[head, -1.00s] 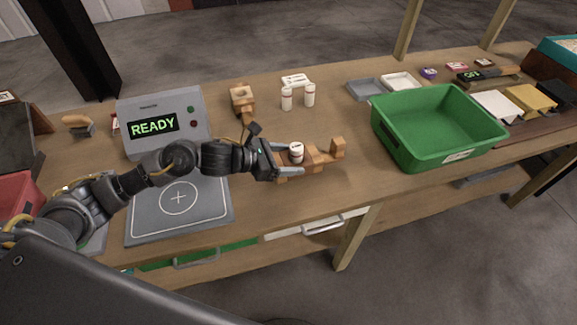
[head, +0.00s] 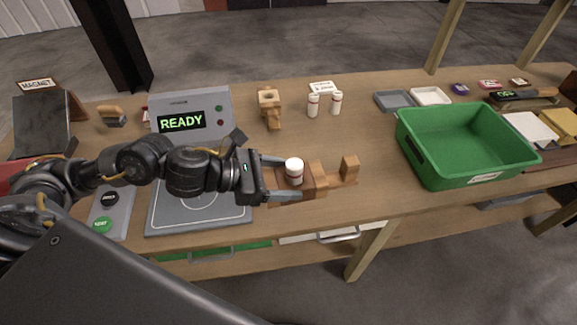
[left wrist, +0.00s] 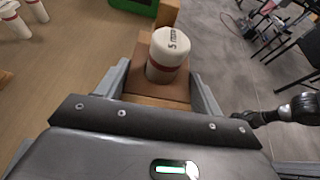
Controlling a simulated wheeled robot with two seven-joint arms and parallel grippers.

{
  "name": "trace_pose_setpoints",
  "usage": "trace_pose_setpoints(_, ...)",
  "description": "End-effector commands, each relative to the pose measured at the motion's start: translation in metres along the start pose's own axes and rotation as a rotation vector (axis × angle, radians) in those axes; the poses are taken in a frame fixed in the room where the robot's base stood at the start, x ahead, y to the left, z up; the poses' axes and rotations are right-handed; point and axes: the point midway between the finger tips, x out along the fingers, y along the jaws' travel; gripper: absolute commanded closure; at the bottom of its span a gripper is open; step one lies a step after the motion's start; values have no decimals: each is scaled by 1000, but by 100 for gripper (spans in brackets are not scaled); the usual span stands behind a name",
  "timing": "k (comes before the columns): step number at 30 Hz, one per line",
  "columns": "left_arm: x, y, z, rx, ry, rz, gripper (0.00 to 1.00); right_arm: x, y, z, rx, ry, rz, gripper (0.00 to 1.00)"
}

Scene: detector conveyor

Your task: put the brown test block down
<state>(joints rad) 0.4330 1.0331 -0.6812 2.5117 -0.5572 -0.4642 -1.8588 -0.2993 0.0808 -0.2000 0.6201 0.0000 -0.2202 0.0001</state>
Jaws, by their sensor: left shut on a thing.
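My left gripper (head: 303,180) is shut on the brown test block (head: 315,174), its fingers on either side of it. The block runs out to the right into a lighter wooden arm with an upright post (head: 349,168). A white bottle with a red band (head: 294,172) stands upright on the block between the fingers. In the left wrist view the brown block (left wrist: 150,84) and the bottle (left wrist: 168,55) show up close. I cannot tell whether the block touches the table. A dark arm end at the right of the left wrist view may be my right gripper (left wrist: 250,119); its jaws are unclear.
A grey device reading READY (head: 190,100) has a flat pad (head: 165,215) in front of it. A wooden piece (head: 270,105) and two white bottles (head: 325,106) stand behind. A green bin (head: 465,170) is at right. Bare table (head: 375,150) lies between block and bin.

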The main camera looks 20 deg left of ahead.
Motion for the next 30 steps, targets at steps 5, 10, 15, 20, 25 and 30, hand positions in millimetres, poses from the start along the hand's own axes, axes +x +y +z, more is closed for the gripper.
trace_pose_setpoints(5,-6,-4,4,-2,0,2,62,-15,0,-1,0,0,0,64)
trace_pose_setpoints(10,-7,-5,2,0,0,3,62,-16,0,-1,0,0,0,64)
trace_pose_setpoints(15,-3,1,5,5,-5,-6,62,-15,0,-1,0,0,0,64)
trace_pose_setpoints(20,0,21,10,7,-8,-25,62,-15,0,-1,0,0,-1,64)
trace_pose_setpoints(25,-5,45,5,3,-5,-25,62,-15,-1,-1,0,0,-1,64)
trace_pose_setpoints(30,-16,62,-5,-1,-3,-12,62,-15,-1,-1,0,0,-1,64)
